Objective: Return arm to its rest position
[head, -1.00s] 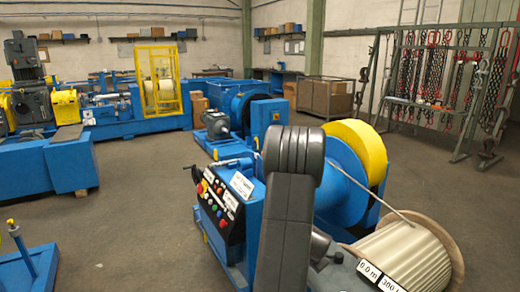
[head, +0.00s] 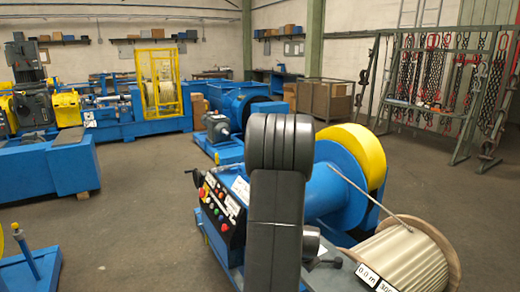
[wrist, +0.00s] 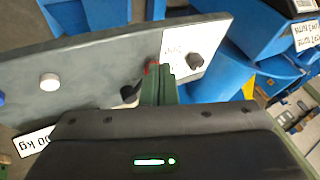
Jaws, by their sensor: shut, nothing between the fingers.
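My gripper (wrist: 158,78) shows in the wrist view as two narrow greenish fingers close together, shut and empty. Its dark housing, with a small green light, fills the lower part of that view. A grey panel (wrist: 90,68) with knobs and a white label lies beyond the fingertips; I cannot tell whether they touch it. In the head view my dark grey arm stands in the middle and covers part of the blue winch's control panel (head: 218,205). I cannot make out the gripper clearly there.
A blue drum (head: 338,190) with a yellow flange (head: 357,150) stands right of my arm. A rope reel (head: 405,268) is at the front right. Blue machines (head: 130,125) stand at the left and back. A chain rack (head: 440,90) is at the right. Open floor lies at left centre.

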